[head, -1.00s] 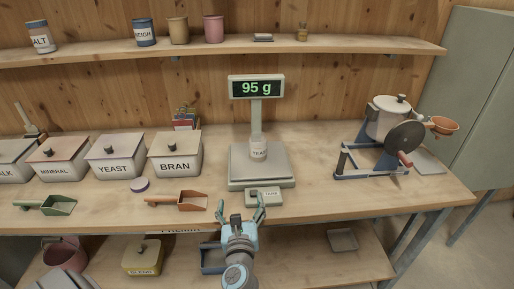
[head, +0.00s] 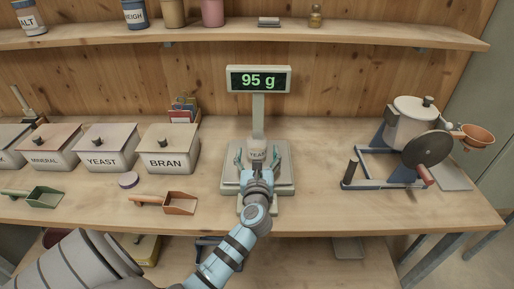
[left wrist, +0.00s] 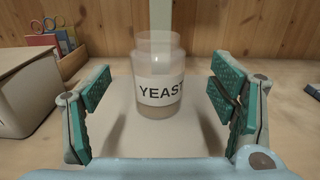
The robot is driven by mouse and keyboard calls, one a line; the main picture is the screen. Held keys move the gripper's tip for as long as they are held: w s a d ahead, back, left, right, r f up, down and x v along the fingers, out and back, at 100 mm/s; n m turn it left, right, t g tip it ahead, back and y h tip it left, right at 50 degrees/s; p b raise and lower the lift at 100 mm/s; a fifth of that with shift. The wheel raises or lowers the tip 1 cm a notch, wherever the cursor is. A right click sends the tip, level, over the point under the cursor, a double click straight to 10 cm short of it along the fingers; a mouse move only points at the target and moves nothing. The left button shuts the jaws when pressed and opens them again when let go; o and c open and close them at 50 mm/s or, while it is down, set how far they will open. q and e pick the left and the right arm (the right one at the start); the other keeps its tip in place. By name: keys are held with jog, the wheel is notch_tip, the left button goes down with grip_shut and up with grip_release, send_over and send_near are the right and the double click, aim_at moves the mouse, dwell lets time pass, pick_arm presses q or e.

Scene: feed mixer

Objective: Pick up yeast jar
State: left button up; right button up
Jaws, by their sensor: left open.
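The yeast jar (head: 257,147) is a small clear jar with a white YEAST label and pale contents low inside. It stands upright on the plate of the scale (head: 230,176), whose display reads 95 g. In the left wrist view the jar (left wrist: 158,90) stands between and beyond my open fingers. My left gripper (head: 257,158) is open, in front of the jar at the scale, with a finger to each side. In the left wrist view the green pads of the left gripper (left wrist: 160,105) show clear gaps to the jar. My right gripper is not in view.
A white BRAN box (head: 168,150) stands left of the scale, beside a YEAST box (head: 108,150). A hand-cranked machine (head: 410,150) stands at right. The scale's display post rises behind the jar.

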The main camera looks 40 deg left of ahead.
aim_at(256, 149)
pick_arm(q)
jog(key=x, duration=0.4)
jog(key=f+b+x, duration=0.1)
jog(key=x, duration=0.1)
jog(key=shift+a, duration=0.25)
jog(key=shift+r, duration=0.1)
jog(key=shift+c, duration=0.4)
jog(key=c, duration=1.2)
